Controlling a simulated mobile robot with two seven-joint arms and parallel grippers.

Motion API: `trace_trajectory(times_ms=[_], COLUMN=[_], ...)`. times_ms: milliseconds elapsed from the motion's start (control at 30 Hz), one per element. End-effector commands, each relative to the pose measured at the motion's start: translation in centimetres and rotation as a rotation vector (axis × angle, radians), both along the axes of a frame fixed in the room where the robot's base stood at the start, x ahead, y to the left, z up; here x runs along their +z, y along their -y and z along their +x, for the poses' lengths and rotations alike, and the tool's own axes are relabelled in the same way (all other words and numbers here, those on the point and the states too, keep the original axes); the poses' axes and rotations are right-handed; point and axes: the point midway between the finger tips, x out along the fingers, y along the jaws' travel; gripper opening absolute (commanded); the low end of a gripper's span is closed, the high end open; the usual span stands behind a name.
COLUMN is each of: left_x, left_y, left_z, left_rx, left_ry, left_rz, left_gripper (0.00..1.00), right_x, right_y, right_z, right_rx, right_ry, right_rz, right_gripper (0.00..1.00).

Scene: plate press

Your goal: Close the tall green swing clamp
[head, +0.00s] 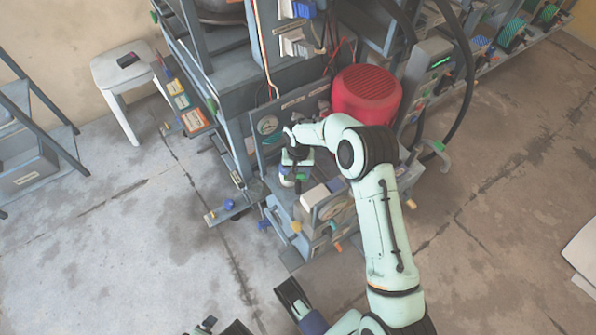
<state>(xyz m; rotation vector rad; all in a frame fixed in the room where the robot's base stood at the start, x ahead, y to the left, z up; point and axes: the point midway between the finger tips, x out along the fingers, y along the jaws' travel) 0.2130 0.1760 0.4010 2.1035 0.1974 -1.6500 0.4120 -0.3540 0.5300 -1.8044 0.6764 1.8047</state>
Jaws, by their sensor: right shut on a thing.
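My right arm reaches up from the bottom right to the front of the press. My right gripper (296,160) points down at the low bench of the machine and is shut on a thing. My left gripper cannot be made out.
A red ribbed drum (366,95) stands close behind my right wrist. A round gauge (267,125) is left of the gripper. A white block (314,195) sits to its right. A white stool (125,72) stands at the left.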

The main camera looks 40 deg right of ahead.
Motion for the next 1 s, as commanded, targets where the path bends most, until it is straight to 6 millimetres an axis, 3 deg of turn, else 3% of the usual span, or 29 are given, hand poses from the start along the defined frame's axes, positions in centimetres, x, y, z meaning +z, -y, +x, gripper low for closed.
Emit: trace_trajectory(times_ms=[700, 1000], left_x=[0.6, 1.1], left_y=[0.5, 0.9], left_z=[-0.9, -1.6], left_rx=[-0.01, -0.017], left_ry=[-0.024, -0.041], left_rz=[-0.012, -0.021], left_gripper=[1.0, 1.0], right_x=[0.1, 0.1], right_y=[0.0, 0.0], right_z=[0.0, 0.0], right_rx=[-0.669, -0.869], right_ry=[0.0, 0.001], right_rz=[-0.002, 0.0], right_gripper=[0.21, 0.21])
